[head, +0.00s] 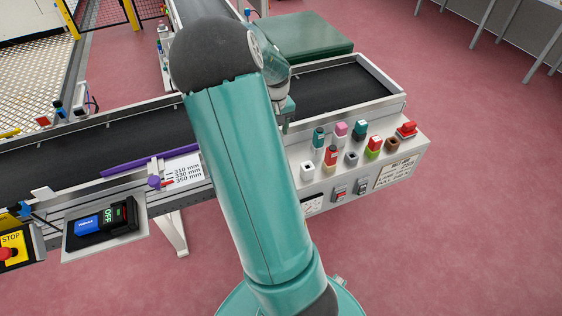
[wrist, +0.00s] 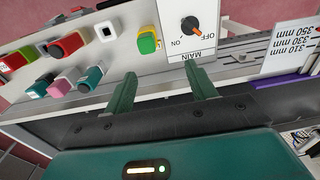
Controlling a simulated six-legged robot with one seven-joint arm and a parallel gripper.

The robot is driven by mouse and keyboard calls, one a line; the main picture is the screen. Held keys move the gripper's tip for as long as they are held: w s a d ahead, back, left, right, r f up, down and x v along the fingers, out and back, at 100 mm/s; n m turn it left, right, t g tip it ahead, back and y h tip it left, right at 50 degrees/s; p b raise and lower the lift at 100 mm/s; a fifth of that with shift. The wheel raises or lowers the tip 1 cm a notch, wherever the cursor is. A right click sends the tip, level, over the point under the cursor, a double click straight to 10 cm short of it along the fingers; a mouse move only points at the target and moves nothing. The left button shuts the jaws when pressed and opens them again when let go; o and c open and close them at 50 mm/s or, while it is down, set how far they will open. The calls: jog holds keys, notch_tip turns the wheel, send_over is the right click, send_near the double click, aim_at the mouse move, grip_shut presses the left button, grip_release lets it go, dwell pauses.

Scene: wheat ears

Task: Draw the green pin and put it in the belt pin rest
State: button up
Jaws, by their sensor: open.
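A bright green block-shaped pin head (wrist: 147,43) with a yellowish edge stands on the light grey control panel, seen in the wrist view beside the MAIN switch. My arm hides that part of the panel in the head view. My gripper (wrist: 162,84) is open, with nothing between its two teal fingers, and the green pin shows beyond the gap between them, apart from both. In the head view only a part of the wrist end shows past my arm. I cannot tell which part is the belt pin rest.
Several red, pink and teal block heads (head: 359,130) and an empty-looking white socket (head: 307,170) crowd the panel. The MAIN switch (wrist: 190,28) is close by. A dark belt (head: 335,92) runs behind. A purple bar (head: 130,165) and millimetre label (head: 186,173) lie left.

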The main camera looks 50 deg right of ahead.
jog(key=f, duration=0.3)
jog(key=s+d+f, duration=0.1)
jog(key=f, duration=0.2)
jog(key=d+f, duration=0.1)
jog(key=f, duration=0.2)
jog(key=shift+s+d+f, duration=0.15)
jog(key=shift+f, duration=0.15)
notch_tip(320, 180, down, 6)
jog(key=shift+r, duration=0.1)
jog(key=c, duration=1.1)
jog(key=shift+w+r, duration=0.1)
jog(key=shift+w, duration=0.1)
notch_tip(320, 180, up, 18)
